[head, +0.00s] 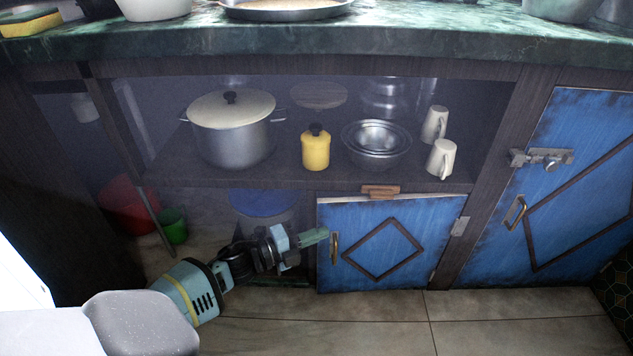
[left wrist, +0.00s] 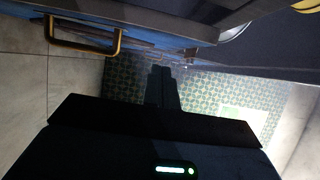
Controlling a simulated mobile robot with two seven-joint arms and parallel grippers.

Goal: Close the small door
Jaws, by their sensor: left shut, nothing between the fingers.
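The small door (head: 350,215) is blue with a dark diamond frame, below the shelf in the head view. Its hinges are on the right and its brass handle (head: 334,247) is on the left. A pale strip of its top edge shows, so it looks slightly ajar; the exact gap is hard to tell. A wooden turn latch (head: 380,191) sits above it. My left gripper (head: 318,237) is shut and empty at the door's left edge, beside the handle. The left wrist view shows the dark fingers (left wrist: 162,85) together and the handle (left wrist: 85,45) at upper left. My right gripper is not in view.
The shelf above holds a lidded pot (head: 230,135), a yellow jar (head: 316,150), metal bowls (head: 376,145) and white mugs (head: 440,158). A larger blue door (head: 575,190) with a bolt is at right. The tiled floor (head: 380,320) in front is clear.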

